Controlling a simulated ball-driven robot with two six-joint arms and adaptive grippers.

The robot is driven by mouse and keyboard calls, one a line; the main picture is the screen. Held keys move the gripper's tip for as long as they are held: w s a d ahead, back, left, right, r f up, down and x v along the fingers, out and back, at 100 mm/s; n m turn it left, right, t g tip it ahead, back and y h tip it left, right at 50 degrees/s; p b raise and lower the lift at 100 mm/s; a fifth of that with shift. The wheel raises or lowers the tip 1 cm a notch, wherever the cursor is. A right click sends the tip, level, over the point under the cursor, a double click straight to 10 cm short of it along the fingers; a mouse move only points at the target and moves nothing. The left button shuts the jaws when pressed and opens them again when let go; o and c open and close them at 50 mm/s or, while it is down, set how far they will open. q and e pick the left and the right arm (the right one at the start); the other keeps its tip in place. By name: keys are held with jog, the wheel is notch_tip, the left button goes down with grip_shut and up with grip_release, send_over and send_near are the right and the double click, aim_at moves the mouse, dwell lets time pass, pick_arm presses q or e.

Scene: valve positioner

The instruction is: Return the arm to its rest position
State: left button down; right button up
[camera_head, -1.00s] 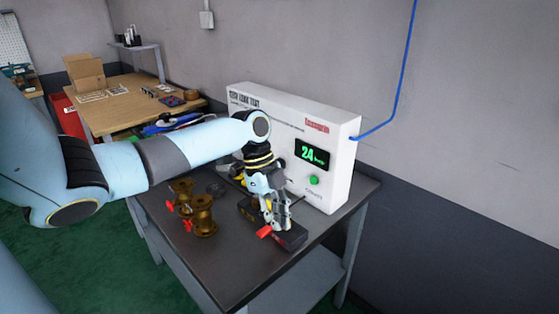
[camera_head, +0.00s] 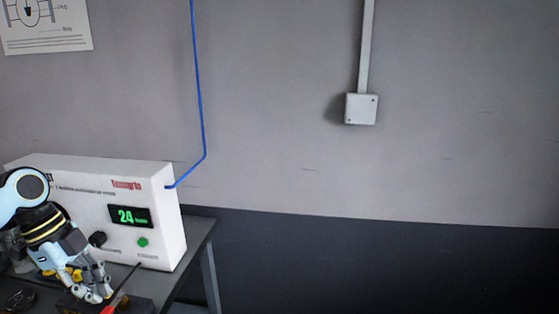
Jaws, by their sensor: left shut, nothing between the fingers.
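My left gripper (camera_head: 97,293) is at the lower left, in front of the white test box. It is shut with nothing between its fingers. It points down, close above a dark block (camera_head: 143,305) on the table; I cannot tell whether it touches. A red piece (camera_head: 108,310) shows just beside the fingertips at the bottom edge. The white test box (camera_head: 160,222) has a lit green "24" display (camera_head: 129,216) and a green button (camera_head: 143,242). My right gripper is not in view.
The grey table's (camera_head: 196,240) right edge shows beside the box. A blue hose (camera_head: 197,90) runs from the box up the wall. A grey junction box (camera_head: 361,109) is on the wall. The space right of the table looks clear.

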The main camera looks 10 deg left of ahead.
pick_arm(q)
jog(key=s+d+f+n+y, duration=0.25)
jog(key=s+d+n, duration=0.25)
jog(key=s+d, duration=0.45)
jog(key=s+d+r+n+t+y, duration=0.25)
jog(key=s+d+r+n, duration=0.4)
jog(key=n, duration=0.35)
jog(key=s+a+f+b, duration=0.2)
jog(key=f+b, duration=0.3)
jog(key=f, duration=1.3)
jog(key=s+a+f+b, duration=0.15)
jog(key=f+b, duration=0.25)
jog(key=f, duration=1.5)
jog(key=s+a+f+g+b, duration=0.1)
jog(key=s+f+b, duration=0.5)
jog(key=s+f, duration=1.1)
notch_tip(320, 180, down, 4)
jog(key=shift+s+r+n+g, duration=0.15)
jog(key=shift+s+n+g, duration=0.25)
jog(key=shift+g, duration=0.15)
